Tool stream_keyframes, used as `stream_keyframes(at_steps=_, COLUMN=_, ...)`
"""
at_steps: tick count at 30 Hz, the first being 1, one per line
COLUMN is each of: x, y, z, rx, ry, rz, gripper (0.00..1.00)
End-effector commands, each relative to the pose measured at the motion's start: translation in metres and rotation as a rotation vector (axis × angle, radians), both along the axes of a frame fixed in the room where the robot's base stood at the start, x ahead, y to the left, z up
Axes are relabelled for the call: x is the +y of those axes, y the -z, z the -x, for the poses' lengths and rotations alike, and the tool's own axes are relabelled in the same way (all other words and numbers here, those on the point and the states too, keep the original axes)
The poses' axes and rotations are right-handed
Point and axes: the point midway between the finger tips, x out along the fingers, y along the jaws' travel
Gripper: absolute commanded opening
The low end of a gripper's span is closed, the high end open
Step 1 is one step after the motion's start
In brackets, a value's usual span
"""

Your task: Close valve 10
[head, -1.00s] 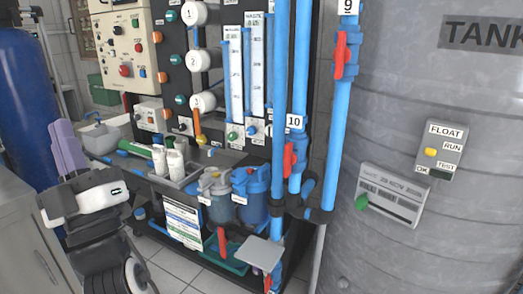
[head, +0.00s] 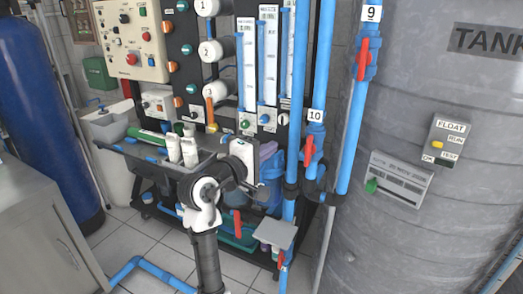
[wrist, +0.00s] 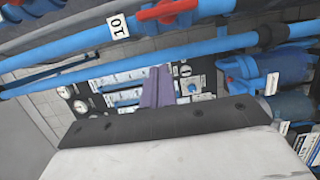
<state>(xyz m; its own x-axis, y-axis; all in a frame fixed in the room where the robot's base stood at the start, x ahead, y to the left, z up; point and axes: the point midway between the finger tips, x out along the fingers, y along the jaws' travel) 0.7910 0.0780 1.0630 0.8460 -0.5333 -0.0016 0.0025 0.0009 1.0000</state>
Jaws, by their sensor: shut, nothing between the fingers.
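Valve 10 has a red handle (head: 309,150) on a blue vertical pipe, below a white "10" label (head: 316,115). The handle lies roughly along the pipe. My gripper (head: 268,150) is left of valve 10 in the head view, apart from the handle, in front of the filter housings. Its purple fingers, also in the wrist view (wrist: 157,88), are together and empty, pointing toward the rack.
Valve 9 has a red handle (head: 363,58) on the pipe to the right, beside the grey tank (head: 440,120). Blue filter housings (head: 270,190) are partly hidden behind my arm. A grey flat plate (head: 277,233) sticks out below valve 10.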

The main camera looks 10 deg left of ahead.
Motion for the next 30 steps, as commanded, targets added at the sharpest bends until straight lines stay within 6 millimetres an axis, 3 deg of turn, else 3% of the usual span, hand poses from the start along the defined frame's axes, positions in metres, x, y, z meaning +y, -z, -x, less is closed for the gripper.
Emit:
stream_keyframes(at_steps=7, x=-0.029, y=-0.003, z=-0.045, rx=0.000, ry=0.000, rz=0.000, gripper=0.00)
stream_keyframes(at_steps=15, x=-0.060, y=-0.002, z=-0.033, rx=-0.003, ry=-0.002, rz=-0.001, gripper=0.00)
stream_keyframes(at_steps=30, x=-0.065, y=-0.001, z=-0.031, rx=-0.004, ry=-0.003, rz=-0.004, gripper=0.00)
